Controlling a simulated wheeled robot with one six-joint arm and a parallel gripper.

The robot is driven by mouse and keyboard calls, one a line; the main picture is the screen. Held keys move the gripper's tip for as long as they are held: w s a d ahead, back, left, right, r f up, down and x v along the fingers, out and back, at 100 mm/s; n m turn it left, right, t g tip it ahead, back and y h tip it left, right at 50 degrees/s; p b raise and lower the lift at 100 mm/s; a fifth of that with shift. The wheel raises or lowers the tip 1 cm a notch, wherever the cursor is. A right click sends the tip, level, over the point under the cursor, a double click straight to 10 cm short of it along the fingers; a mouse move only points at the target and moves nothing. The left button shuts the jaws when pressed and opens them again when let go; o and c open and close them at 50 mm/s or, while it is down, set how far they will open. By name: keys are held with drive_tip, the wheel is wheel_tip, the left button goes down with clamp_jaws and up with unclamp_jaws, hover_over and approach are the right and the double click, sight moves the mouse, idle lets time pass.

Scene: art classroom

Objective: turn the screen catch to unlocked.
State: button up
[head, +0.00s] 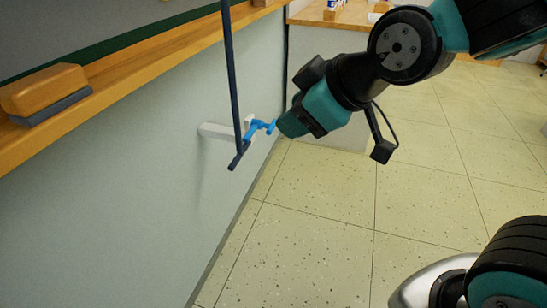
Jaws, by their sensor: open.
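A white bracket (214,130) sticks out from the pale wall, left of centre in the head view. I take it to be part of the screen catch; its turning part and position are too small to make out. A long dark blue rod (232,75) hangs down in front of it and ends in a short, slanted dark crosspiece (238,158). My gripper (258,130) comes in from the right. Its small bright blue fingers are open beside the bracket and the rod's lower end. I cannot tell whether they touch either one.
A wooden ledge (150,58) runs along the wall at upper left, with a wooden-backed eraser (45,90) on it. A wooden-topped counter (335,17) stands at the back. The speckled tile floor (310,215) is clear below and to the right.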

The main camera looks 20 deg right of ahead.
drive_tip(key=w+d+f+n+t+b, duration=0.1)
drive_tip(key=w+d+f+t+b, duration=0.15)
drive_tip(key=f+b, duration=0.4)
drive_tip(key=w+d+f+n+t+b, duration=0.1)
drive_tip(key=w+f+n+t+b, duration=0.15)
drive_tip(key=f+b, duration=0.45)
drive_tip(key=n+t+h+b, duration=0.2)
drive_tip(key=n+t+b, duration=0.35)
drive_tip(key=b, duration=0.75)
approach(273, 127)
drive_tip(key=shift+m+t, duration=0.3)
drive_tip(key=shift+t, duration=0.25)
drive_tip(key=shift+w+a+f+p, duration=0.1)
drive_tip(key=shift+w+a+p, duration=0.05)
drive_tip(key=shift+w+p, duration=1.6)
drive_tip(key=shift+w+a+f+p, duration=0.1)
drive_tip(key=shift+w+a+p, duration=0.1)
drive_tip(key=shift+w+p, duration=1.55)
drive_tip(key=shift+w+a+p, duration=0.15)
drive_tip(key=shift+w+p, duration=1.15)
drive_tip(key=shift+w, duration=0.8)
